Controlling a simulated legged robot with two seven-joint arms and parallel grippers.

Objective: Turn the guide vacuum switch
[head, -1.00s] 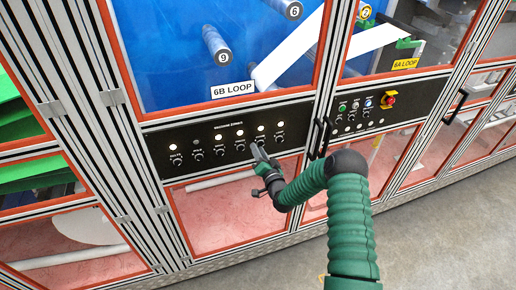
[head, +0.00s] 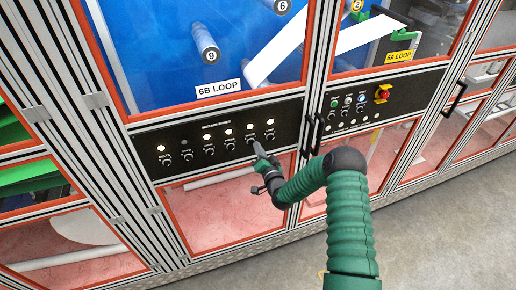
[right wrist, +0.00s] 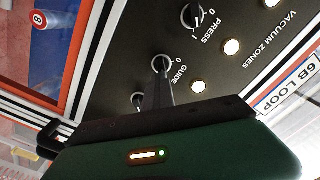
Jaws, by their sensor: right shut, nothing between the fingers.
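The guide vacuum switch is a small black rotary knob (right wrist: 162,64) with a pale rim, labelled GUIDE in the right wrist view, where the panel appears upside down. In the head view it is the second knob from the right (head: 250,140) in the vacuum zones row. My right gripper (head: 257,147) is shut and empty, with its tips right at this knob. In the right wrist view its fingers (right wrist: 159,90) reach up to the knob and cover its lower edge. I cannot tell whether they touch. My left gripper is not in view.
The PRESS knob (right wrist: 193,16) sits beside the guide switch, and another knob (head: 270,135) is on its other side. Lit round lamps (head: 249,125) line the panel above the knobs. Black door handles (head: 312,135) and a red emergency stop (head: 382,93) are farther right.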

